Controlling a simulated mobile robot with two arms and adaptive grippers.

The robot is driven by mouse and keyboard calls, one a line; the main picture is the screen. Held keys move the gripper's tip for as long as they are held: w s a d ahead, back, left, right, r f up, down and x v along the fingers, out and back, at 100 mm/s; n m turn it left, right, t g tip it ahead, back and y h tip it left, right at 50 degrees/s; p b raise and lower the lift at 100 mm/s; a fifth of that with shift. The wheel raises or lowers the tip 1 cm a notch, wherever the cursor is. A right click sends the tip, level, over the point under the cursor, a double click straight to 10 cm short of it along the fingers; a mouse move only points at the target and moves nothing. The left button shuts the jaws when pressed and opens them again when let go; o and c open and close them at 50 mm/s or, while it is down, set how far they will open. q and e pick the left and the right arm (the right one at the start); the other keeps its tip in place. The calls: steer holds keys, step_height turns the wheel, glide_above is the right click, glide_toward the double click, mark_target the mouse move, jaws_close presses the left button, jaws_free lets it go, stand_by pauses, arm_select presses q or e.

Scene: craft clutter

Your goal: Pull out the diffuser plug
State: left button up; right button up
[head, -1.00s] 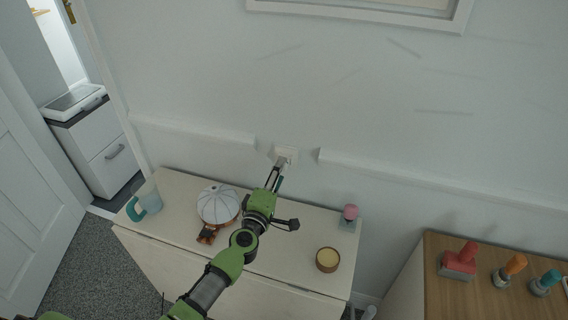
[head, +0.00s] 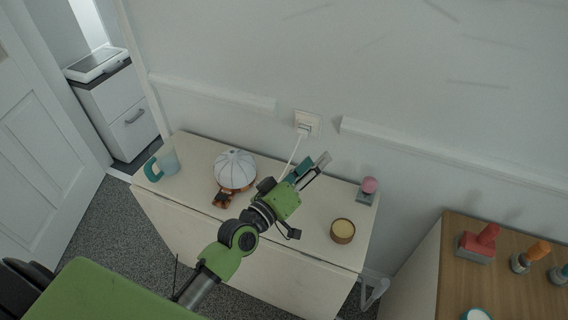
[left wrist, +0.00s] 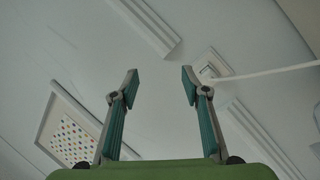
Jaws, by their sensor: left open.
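The white diffuser plug (head: 303,129) sits in the wall socket (head: 313,119) above the table. Its white cord (head: 293,152) runs down from it and passes out of sight behind my left gripper (head: 314,168). That gripper is open and empty, below and right of the plug and apart from it. In the left wrist view the open fingers of my left gripper (left wrist: 160,78) show nothing between them. There the plug (left wrist: 208,72) and socket lie just beyond the right finger, with the cord (left wrist: 265,73) going off right. I cannot tell which object the cord feeds. My right gripper is not in view.
On the white table (head: 300,251) stand a teal-handled mug (head: 162,166), a white ribbed dome (head: 235,168) with a brown figure, a round tin (head: 342,230) and a pink-topped item (head: 369,186). A wooden-topped cabinet (head: 450,262) with stamps stands at right.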

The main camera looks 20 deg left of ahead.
arm_select(q)
steer(key=m, duration=0.2)
steer(key=m+g+y+b, duration=0.1)
steer(key=m+y+b, duration=0.2)
steer(key=m+y, duration=0.15)
glide_toward(301, 135)
steer(key=shift+n+y, duration=0.45)
steer(key=w, duration=0.3)
steer(key=w+f+p, duration=0.1)
steer(key=w, duration=0.2)
steer(key=w+d, duration=0.1)
steer(key=w, duration=0.3)
steer(key=shift+f+p, duration=0.15)
steer(key=shift+p, duration=0.15)
jaws_close()
steer(key=shift+s, duration=0.2)
steer(key=shift+s+p, duration=0.3)
steer(key=shift+s, duration=0.05)
steer(key=shift+s, duration=0.15)
